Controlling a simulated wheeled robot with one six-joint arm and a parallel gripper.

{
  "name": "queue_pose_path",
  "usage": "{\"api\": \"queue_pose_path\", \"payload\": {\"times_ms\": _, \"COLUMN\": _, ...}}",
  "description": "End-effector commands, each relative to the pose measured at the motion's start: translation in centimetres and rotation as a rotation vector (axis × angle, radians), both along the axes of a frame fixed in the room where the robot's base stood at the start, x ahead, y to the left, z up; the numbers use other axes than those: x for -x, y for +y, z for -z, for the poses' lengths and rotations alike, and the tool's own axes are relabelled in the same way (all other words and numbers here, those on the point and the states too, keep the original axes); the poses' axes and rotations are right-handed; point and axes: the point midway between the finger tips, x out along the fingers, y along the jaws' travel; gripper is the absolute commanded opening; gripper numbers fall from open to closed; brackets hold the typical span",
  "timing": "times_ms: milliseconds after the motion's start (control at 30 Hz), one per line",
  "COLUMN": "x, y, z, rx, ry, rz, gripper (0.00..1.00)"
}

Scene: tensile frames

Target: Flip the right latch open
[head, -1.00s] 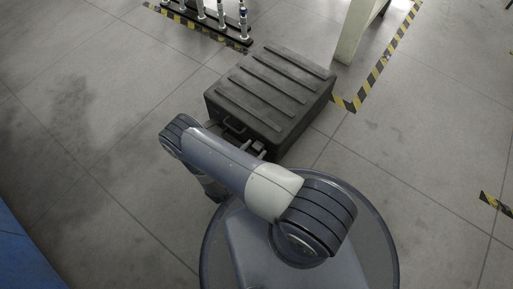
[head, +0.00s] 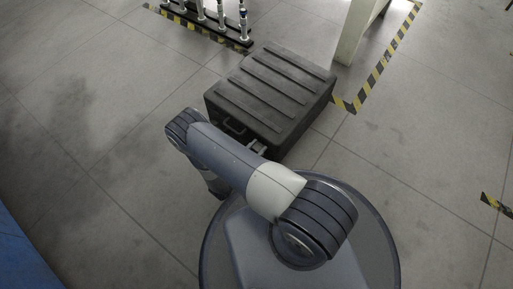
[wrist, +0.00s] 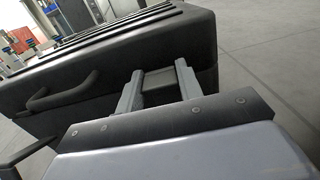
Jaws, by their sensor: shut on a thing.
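The dark ribbed case (head: 275,85) stands on the floor with its lid down; it also shows in the wrist view (wrist: 190,45). Its front carries a handle (wrist: 65,92). Right of the handle, a dark latch (wrist: 158,86) is on the case's front. My gripper (wrist: 159,72) has its two grey fingers on either side of this latch, shut on it. In the head view my arm hides most of the gripper and the latch; only a small grey part shows by the case's lower front edge.
A dark flat piece (wrist: 22,152) shows at the wrist view's lower left; I cannot tell what it is. Behind the case are a rack of upright rods (head: 215,20) and a pale post (head: 352,35).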

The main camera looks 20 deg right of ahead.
Motion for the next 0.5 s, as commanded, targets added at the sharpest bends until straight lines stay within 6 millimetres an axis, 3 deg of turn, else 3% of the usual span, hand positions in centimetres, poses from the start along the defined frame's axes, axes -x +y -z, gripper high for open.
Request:
{"api": "queue_pose_path", "payload": {"times_ms": 267, "x": 0.06, "y": -0.03, "z": 0.01, "rx": 0.001, "ry": 0.001, "rz": 0.001, "gripper": 0.00}}
{"api": "queue_pose_path", "payload": {"times_ms": 500, "x": 0.18, "y": 0.16, "z": 0.23, "rx": 0.027, "ry": -0.015, "rz": 0.000, "gripper": 0.00}}
